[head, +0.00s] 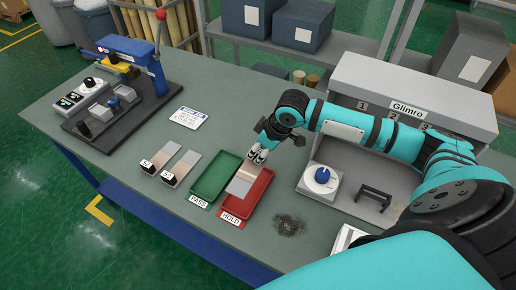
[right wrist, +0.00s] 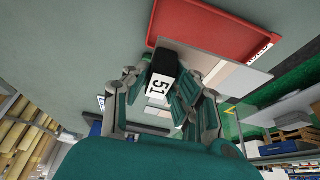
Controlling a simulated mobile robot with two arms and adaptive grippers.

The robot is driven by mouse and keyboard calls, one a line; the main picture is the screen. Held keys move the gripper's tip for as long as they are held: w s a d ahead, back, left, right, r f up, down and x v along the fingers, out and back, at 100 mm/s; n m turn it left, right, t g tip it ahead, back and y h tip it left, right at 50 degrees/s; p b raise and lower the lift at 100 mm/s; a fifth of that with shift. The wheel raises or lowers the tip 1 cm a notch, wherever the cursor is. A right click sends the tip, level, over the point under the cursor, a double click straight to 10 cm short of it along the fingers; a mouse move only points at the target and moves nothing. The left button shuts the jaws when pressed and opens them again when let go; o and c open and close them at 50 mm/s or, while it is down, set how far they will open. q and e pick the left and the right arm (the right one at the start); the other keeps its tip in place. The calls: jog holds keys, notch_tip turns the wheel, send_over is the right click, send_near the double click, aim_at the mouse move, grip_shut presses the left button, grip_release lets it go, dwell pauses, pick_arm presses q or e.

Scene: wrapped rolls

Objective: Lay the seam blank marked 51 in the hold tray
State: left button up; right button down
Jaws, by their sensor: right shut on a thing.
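The seam blank marked 51 (right wrist: 157,87) is in my right gripper (head: 258,156), which is shut on its dark labelled end. Its pale plate (head: 240,186) reaches out over the red hold tray (head: 262,196). The right wrist view also shows the tray (right wrist: 222,18), with the plate (right wrist: 215,63) overlapping it. I cannot tell whether the plate touches the tray floor. The HOLD label (head: 231,219) is on the tray's near end. My left gripper is not in view.
The green pass tray (head: 214,175) is just left of the hold tray. Two other blanks (head: 154,161) (head: 182,167) lie further left. A dark speckled patch (head: 289,225) and a scale-like device with a blue knob (head: 321,179) are to the right.

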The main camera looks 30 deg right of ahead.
jog(key=shift+a, duration=0.4)
jog(key=shift+d, duration=0.3)
jog(key=shift+s+d+r+p, duration=0.15)
jog(key=shift+s+d+p, duration=0.05)
jog(key=shift+p, duration=0.5)
jog(key=shift+a+f+b, duration=0.1)
jog(key=shift+f+b, duration=0.2)
jog(key=shift+f, duration=0.55)
jog(key=shift+f+b, duration=0.7)
jog(key=shift+f, duration=1.05)
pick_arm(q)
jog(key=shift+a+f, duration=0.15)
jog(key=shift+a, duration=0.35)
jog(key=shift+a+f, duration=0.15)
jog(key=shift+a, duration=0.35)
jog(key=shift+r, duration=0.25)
